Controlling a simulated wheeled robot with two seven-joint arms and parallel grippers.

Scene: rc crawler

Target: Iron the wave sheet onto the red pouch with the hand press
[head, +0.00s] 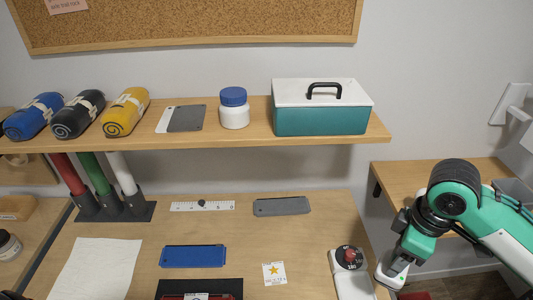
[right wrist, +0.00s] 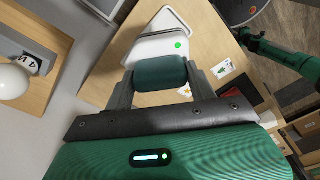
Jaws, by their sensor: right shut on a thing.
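My right gripper (head: 390,268) is at the right edge of the table, shut on the hand press. In the right wrist view its grey fingers (right wrist: 162,86) clasp the press's dark green handle. The white body of the hand press (right wrist: 150,47) carries a green light; it also shows in the head view (head: 396,281), held right of the dial unit. The red pouch (head: 172,297) is cut off at the bottom of the head view, on a black mat (head: 200,284). I cannot clearly make out the wave sheet.
A white unit with a dial (head: 350,260) stands at the table's right edge. A star card (head: 274,273), blue pouch (head: 193,257), grey pouch (head: 281,206), ruler (head: 203,206) and white cloth (head: 95,268) lie around. A shelf (head: 200,143) overhangs the back.

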